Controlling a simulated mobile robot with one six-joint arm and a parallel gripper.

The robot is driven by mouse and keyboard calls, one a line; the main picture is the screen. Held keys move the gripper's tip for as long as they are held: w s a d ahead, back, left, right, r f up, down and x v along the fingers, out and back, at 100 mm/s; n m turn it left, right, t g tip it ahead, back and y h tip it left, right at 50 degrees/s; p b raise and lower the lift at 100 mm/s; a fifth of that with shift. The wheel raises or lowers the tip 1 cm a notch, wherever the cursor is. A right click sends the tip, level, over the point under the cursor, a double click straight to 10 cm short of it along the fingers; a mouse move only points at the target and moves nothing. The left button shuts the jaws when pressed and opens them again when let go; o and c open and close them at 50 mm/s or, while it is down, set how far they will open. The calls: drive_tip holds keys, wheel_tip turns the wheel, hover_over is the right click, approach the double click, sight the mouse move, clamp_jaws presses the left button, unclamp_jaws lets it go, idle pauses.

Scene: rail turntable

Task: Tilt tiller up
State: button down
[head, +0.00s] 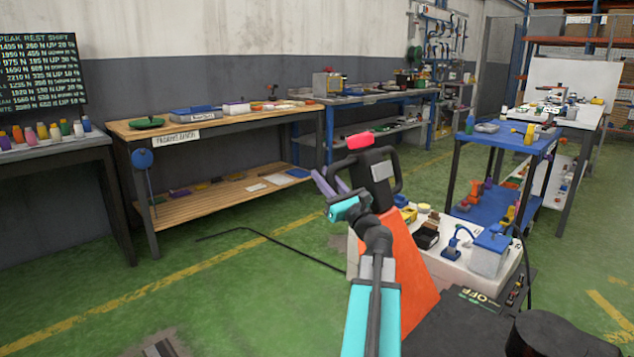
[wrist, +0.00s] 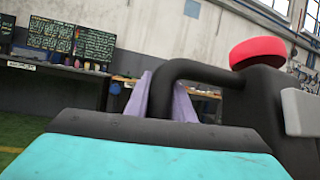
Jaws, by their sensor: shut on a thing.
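The tiller head (head: 381,170) is black, with a loop grip on each side, a pale panel and a red button on top (head: 358,141). It stands above an orange body (head: 408,270); its lower post is mostly hidden by my arm. My gripper (head: 330,184), with purple fingers, is at the tiller's left loop. In the wrist view, the purple fingers (wrist: 168,98) are shut on the black loop grip (wrist: 205,72), and the red button (wrist: 258,53) is at the right. The fingertips' contact is partly hidden.
A white platform (head: 455,268) with small items lies right of the orange body. A blue cart (head: 510,138) stands at the right, and a wooden bench (head: 225,120) along the back wall. A dark cable (head: 290,245) crosses the floor. Green floor at left is mostly clear.

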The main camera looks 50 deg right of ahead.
sight(335, 189)
drive_tip(key=c, duration=1.5)
unclamp_jaws()
drive_tip(key=shift+c, duration=0.2)
drive_tip(key=p+v, duration=0.1)
drive_tip(key=v, duration=0.7)
drive_tip(key=shift+s+a, duration=0.1)
drive_tip(key=shift+s, duration=0.2)
drive_tip(key=shift+f+b, duration=0.35)
drive_tip(key=shift+b, duration=0.6)
drive_tip(key=b+v, duration=0.2)
drive_tip(key=b, duration=0.6)
drive_tip(key=shift+s+b, duration=0.15)
drive_tip(key=shift+b, duration=0.25)
drive_tip(key=b+v, duration=0.2)
drive_tip(key=b, duration=0.2)
drive_tip(key=shift+s, duration=0.25)
